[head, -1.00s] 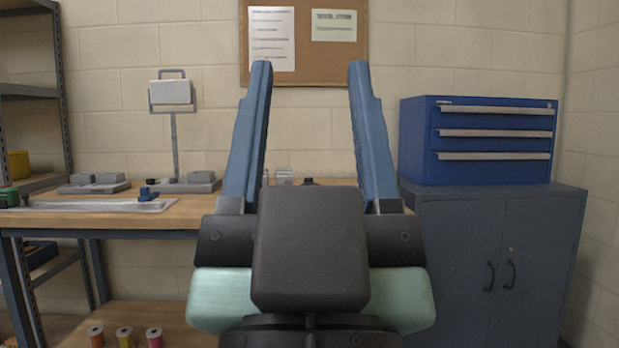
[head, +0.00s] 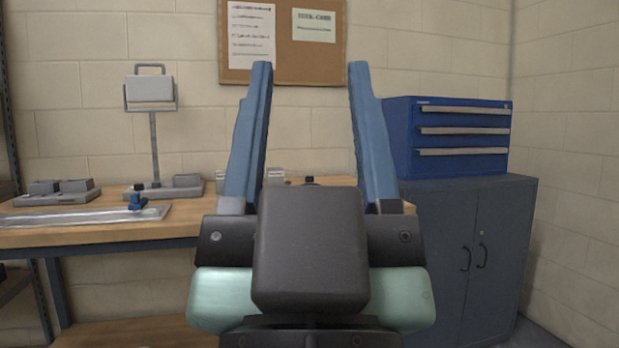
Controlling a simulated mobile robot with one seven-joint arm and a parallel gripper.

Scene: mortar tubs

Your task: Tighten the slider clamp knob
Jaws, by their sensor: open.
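My gripper (head: 310,72) fills the middle of the head view. Its two long blue fingers point up and stand wide apart, with nothing between them. A small blue slider clamp with its knob (head: 137,199) sits on a flat silver rail or plate (head: 80,217) on the workbench at the left. My gripper is apart from the clamp, to its right and nearer the camera. The clamp is too small to tell how tight the knob is.
The wooden workbench (head: 100,239) runs along the wall. A lamp-like stand (head: 153,140) and grey blocks (head: 60,190) stand behind the rail. My gripper hides the bench's right part. A grey cabinet (head: 455,240) with a blue drawer chest (head: 447,135) stands at the right.

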